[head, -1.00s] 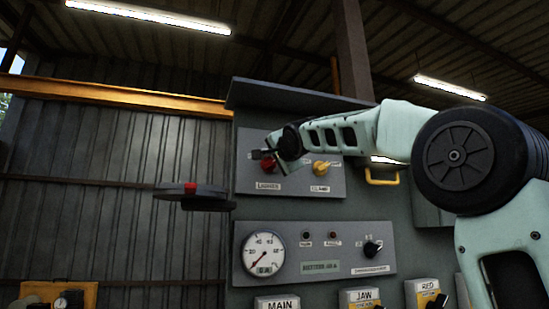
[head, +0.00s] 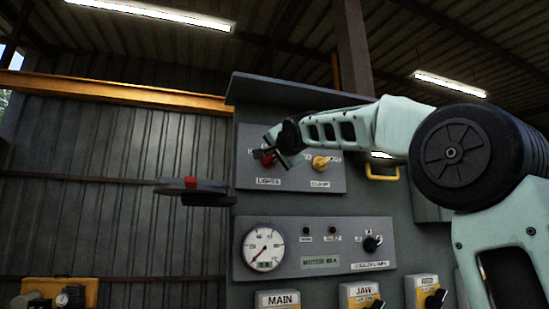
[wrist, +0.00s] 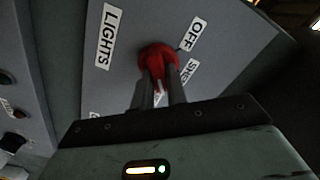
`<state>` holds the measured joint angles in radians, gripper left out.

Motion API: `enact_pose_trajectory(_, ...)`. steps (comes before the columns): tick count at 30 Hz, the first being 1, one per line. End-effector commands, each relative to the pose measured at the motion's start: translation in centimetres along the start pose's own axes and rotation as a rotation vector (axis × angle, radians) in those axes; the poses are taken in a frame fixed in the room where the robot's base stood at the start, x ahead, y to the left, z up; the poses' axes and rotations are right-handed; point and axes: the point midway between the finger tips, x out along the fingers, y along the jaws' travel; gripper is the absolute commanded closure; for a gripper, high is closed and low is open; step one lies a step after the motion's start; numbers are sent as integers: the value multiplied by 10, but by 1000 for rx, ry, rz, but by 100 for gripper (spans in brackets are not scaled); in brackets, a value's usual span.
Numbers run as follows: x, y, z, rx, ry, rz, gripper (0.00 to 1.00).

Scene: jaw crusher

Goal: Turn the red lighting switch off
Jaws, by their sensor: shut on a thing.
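The red lighting switch (head: 268,157) sits at the left of the upper grey panel (head: 332,180), above the label LIGHTS. In the wrist view the red knob (wrist: 158,55) shows between the labels LIGHTS and OFF, with another label partly hidden below OFF. My gripper (wrist: 163,75) is at the knob, its two fingers shut on the knob's grip. In the head view my gripper (head: 272,147) partly covers the switch. The exact angle of the knob's pointer is hard to make out behind the fingers.
A yellow switch (head: 320,163) labelled CLAMP is right of the red one. Below are a round gauge (head: 263,249), a black knob (head: 372,244) and several labelled boxes. A yellow handle (head: 382,174) and a hood edge (head: 300,93) are close to my arm.

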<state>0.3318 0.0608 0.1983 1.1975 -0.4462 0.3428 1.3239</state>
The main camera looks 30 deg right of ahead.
Motion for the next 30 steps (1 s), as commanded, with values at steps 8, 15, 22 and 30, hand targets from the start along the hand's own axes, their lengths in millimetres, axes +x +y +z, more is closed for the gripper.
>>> enact_pose_trajectory(8, 0, -2, 2, -239, -1, 0, 100)
enact_pose_trajectory(15, 0, -4, 2, -468, -2, 0, 100)
enact_pose_trajectory(22, 0, -5, 3, -687, -2, 1, 100)
enact_pose_trajectory(30, 0, -7, 4, -943, -2, 1, 100)
